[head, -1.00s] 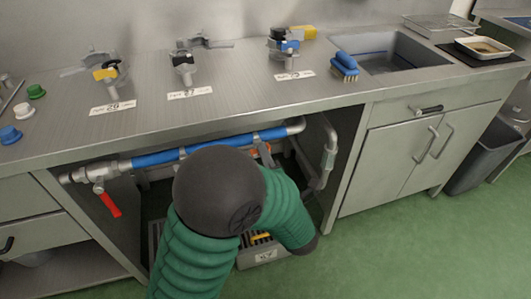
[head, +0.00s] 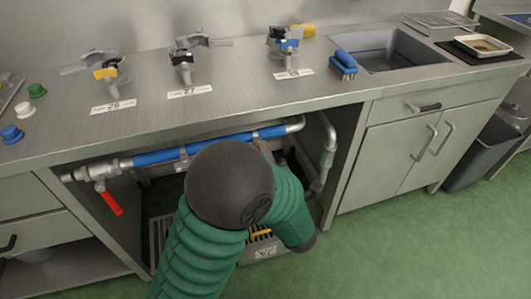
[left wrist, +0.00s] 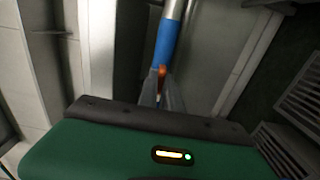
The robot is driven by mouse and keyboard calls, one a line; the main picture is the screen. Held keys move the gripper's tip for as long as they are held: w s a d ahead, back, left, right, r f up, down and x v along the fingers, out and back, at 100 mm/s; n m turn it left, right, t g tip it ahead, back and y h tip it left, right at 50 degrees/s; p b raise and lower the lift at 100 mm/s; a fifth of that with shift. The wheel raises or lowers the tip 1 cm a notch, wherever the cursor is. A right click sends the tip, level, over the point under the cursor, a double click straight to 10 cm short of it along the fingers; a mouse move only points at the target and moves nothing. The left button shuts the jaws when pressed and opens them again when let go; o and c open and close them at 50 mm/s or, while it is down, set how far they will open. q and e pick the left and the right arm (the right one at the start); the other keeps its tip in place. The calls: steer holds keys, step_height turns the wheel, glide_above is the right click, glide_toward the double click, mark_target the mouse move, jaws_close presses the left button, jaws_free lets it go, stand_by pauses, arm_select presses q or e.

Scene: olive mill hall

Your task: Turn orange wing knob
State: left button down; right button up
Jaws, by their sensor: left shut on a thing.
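The orange wing knob (left wrist: 162,72) shows in the left wrist view as a small orange piece against the blue-sleeved pipe (left wrist: 166,40). My left gripper (left wrist: 162,88) is shut on it, with grey fingers on both sides. In the head view the pipe (head: 165,157) runs under the counter. My left arm, green with a dark elbow, covers part of the pipe there and hides most of the gripper. I cannot make out the knob in the head view. My right gripper is in neither view.
A red lever (head: 112,203) hangs from the pipe's left end. The steel counter (head: 150,115) lies above, with several clamp-held devices, a blue brush (head: 343,65) and a sink (head: 385,50). A grey pipe (head: 328,150) bends down at the right of the open bay.

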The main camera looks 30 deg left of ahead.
arm_select(q)
steer(key=c, duration=1.5)
jaws_free()
steer(key=shift+a+r, duration=0.15)
steer(key=shift+r, duration=0.1)
steer(key=shift+f, duration=0.1)
steer(key=shift+f, duration=0.2)
